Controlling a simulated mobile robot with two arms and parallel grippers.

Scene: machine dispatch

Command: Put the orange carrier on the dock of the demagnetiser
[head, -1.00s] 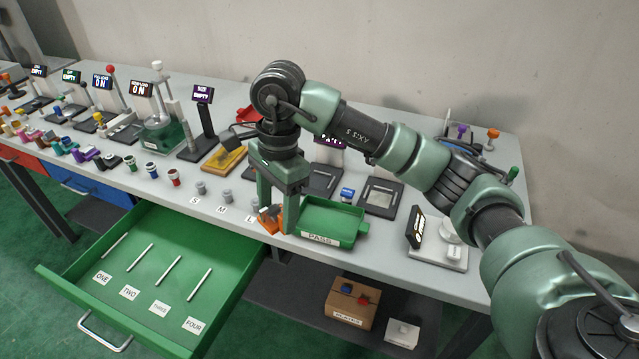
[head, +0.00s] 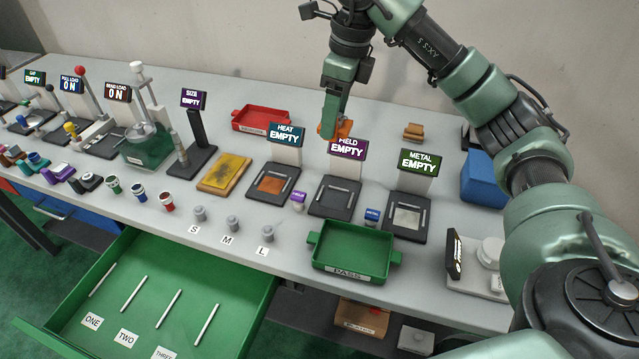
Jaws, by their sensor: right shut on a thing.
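My right gripper (head: 332,122) is shut on the orange carrier (head: 343,129) and holds it up behind the heat and field signs. The carrier's lower part is hidden by the signs. The station whose purple sign (head: 347,148) seems to read FIELD EMPTY has a dark dock plate (head: 336,199) with two light rails; nothing stands on it. No label names the demagnetiser, so I cannot be sure this is it. My left gripper is not in view.
The heat dock (head: 272,185) and metal dock (head: 407,217) flank the field dock. A purple piece (head: 298,201) and blue piece (head: 372,215) stand nearby. A green PASS tray (head: 352,250) is in front, a red tray (head: 262,118) behind. A green drawer (head: 215,270) stands open.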

